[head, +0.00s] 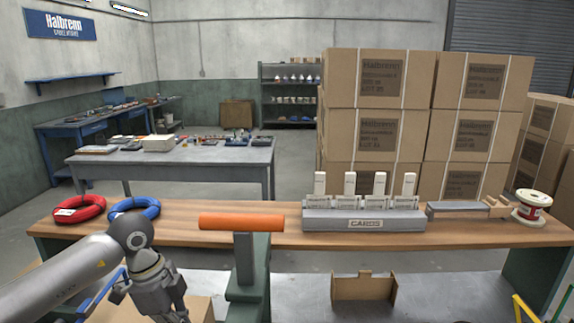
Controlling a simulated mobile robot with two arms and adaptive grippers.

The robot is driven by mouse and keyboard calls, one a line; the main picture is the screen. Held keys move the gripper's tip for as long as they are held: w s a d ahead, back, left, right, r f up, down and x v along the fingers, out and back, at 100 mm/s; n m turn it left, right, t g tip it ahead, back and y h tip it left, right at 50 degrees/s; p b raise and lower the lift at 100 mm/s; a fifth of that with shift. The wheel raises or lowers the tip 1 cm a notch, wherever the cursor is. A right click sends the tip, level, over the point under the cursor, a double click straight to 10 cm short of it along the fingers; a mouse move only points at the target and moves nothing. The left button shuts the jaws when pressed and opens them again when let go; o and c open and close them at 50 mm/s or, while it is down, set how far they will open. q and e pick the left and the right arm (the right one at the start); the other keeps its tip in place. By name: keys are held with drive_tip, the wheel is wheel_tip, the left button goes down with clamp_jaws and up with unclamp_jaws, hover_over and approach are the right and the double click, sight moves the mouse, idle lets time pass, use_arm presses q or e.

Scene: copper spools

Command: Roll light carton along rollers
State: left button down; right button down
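A light brown carton (203,308) shows at the bottom edge, left of centre, partly hidden behind my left gripper. My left gripper (172,314) hangs down over it, with its fingertips at the bottom edge of the picture. I cannot tell whether the gripper touches the carton or whether its fingers are open. An orange roller (242,222) lies level on a green stand (246,285), right of the gripper. No other rollers can be clearly made out. My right gripper is not in view.
A wooden bench (270,237) runs across behind, with a red coil (79,209), a blue coil (134,207), a card holder (362,218) and a spool (532,205). A cardboard piece (363,287) stands at lower centre. Stacked boxes (378,125) rise behind the bench.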

use_arm(q)
drive_tip(key=a, duration=1.1)
drive_tip(key=shift+a+f, duration=0.35)
idle(0.5)
drive_tip(key=shift+r, duration=0.1)
wheel_tip(320, 180, up, 8)
drive_tip(key=p, duration=0.6)
drive_tip(key=shift+w, duration=0.2)
drive_tip(key=shift+r, duration=0.1)
